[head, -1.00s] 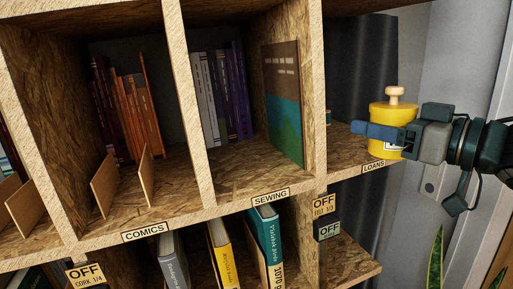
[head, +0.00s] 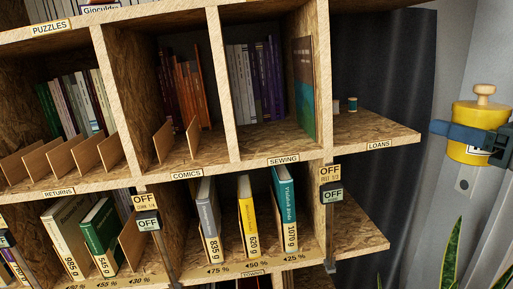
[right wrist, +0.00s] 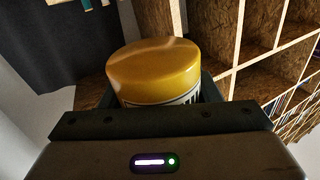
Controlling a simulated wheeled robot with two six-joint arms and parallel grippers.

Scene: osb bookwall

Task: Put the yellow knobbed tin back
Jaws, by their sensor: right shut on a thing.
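The yellow knobbed tin (head: 476,120) has a pale wooden knob and a white label. It is at the right edge of the head view, upright, in the air to the right of the LOANS shelf (head: 385,133). My right gripper (head: 452,134) is shut on the tin, with a blue finger across its side. In the right wrist view the tin (right wrist: 157,72) fills the middle between the fingers, and its knob does not show. My left gripper is not in view.
The LOANS shelf board is mostly bare, with a small green spool (head: 352,104) near its back left. A dark curtain (head: 395,75) hangs behind it. SEWING and COMICS cubbies hold books. A plant (head: 450,262) stands at lower right.

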